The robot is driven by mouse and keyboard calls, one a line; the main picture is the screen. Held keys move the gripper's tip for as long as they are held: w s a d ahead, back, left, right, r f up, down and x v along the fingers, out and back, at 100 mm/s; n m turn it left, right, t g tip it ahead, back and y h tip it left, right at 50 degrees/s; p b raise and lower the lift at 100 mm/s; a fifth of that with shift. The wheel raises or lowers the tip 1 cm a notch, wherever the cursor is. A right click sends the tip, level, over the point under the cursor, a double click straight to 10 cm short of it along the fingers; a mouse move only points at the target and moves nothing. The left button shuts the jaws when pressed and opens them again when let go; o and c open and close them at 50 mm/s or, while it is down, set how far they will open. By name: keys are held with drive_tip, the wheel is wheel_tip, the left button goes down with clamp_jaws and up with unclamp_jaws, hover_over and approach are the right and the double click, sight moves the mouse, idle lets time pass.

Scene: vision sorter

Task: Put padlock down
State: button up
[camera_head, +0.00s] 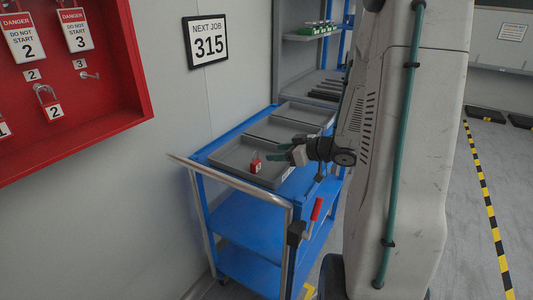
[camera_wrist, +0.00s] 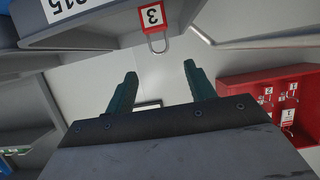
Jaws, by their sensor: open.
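A red padlock (camera_head: 256,166) with a white label sits in the nearest grey tray (camera_head: 228,160) on top of the blue cart. In the wrist view, the padlock (camera_wrist: 152,17) shows the number 3, with its shackle pointing down in the picture. My gripper (camera_head: 277,152) is just to the right of the padlock in the head view, over the tray's right side. Its green fingers (camera_wrist: 160,84) are spread with nothing between them, and the padlock is apart from them.
Two more grey trays (camera_head: 271,128) lie behind on the blue cart (camera_head: 255,219). A red lockout board (camera_head: 92,107) with tags and padlocks hangs on the left wall. A "NEXT JOB 315" sign (camera_head: 207,41) hangs above the cart. Shelves (camera_head: 306,84) stand behind.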

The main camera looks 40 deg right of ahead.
drive_tip(key=s+a+r+m+g+h, duration=0.3)
drive_tip(key=r+m+g+h, duration=0.1)
drive_tip(key=r+h, duration=0.6)
drive_tip(key=s+a+r+g+y, duration=0.2)
drive_tip(key=s+a+g+y, duration=0.3)
drive_tip(key=s+a, duration=1.4)
drive_tip(key=s+g, duration=0.2)
drive_tip(key=shift+g, duration=0.3)
